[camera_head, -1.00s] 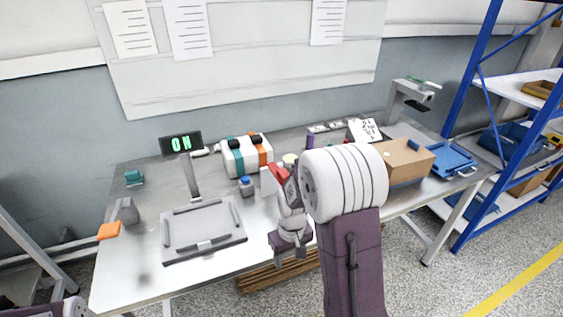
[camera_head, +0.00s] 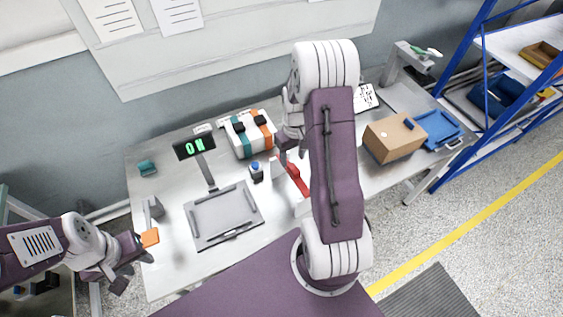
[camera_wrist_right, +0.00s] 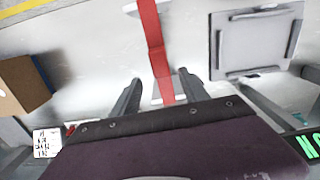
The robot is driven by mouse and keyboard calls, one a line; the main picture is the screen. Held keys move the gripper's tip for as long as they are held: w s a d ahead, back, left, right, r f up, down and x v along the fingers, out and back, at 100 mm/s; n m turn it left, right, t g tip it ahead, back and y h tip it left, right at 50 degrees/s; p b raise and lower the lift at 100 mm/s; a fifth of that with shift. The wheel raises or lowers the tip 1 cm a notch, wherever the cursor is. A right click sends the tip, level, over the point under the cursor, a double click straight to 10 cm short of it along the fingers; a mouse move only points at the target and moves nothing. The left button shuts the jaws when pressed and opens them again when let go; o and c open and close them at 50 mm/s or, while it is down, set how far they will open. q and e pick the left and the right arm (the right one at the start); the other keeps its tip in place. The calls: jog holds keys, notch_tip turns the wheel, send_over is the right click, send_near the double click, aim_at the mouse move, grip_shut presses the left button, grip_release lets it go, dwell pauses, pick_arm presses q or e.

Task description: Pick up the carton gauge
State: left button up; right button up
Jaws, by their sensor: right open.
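A long, flat red bar (camera_head: 297,178), which I take for the carton gauge, is at the middle of the table, partly hidden by my right arm in the head view. In the right wrist view the red bar (camera_wrist_right: 155,45) runs down the picture and passes between the two fingers. My right gripper (camera_wrist_right: 159,77) is open around its line, one finger on each side; contact cannot be told. In the head view my right gripper (camera_head: 291,149) is just beyond the bar's far end. My left gripper (camera_head: 132,270) is apart from it, by the table's left edge, open and empty.
A grey plate with handles (camera_head: 222,214) lies left of the bar. A striped box (camera_head: 250,134) and a small blue-topped bottle (camera_head: 256,172) stand behind. A cardboard box (camera_head: 394,138) and a blue tray (camera_head: 438,129) are on the right. An orange-tipped bracket (camera_head: 150,238) stands near my left gripper.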

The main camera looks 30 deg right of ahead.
aim_at(294, 167)
jog(key=shift+w, duration=0.2)
jog(key=s+f, duration=0.1)
jog(key=s+f+p, duration=0.1)
jog(key=s, duration=0.1)
jog(key=shift+a, duration=0.1)
jog(key=shift+f, duration=0.35)
jog(key=shift+w+f, duration=0.65)
jog(key=shift+f, duration=0.1)
notch_tip(294, 167, down, 4)
jog(key=shift+s+a+r+p, duration=0.1)
jog(key=shift+s+p, duration=0.05)
jog(key=shift+p, duration=0.75)
jog(key=shift+s, duration=0.15)
pick_arm(q)
jog(key=s+r, duration=0.2)
jog(key=r, duration=0.1)
jog(key=shift+r, duration=0.2)
pick_arm(e)
jog(key=shift+f, duration=0.2)
jog(key=shift+w, duration=0.25)
jog(key=c, duration=1)
pick_arm(q)
jog(key=shift+w, duration=0.1)
pick_arm(e)
jog(key=shift+s, duration=0.15)
grip_shut()
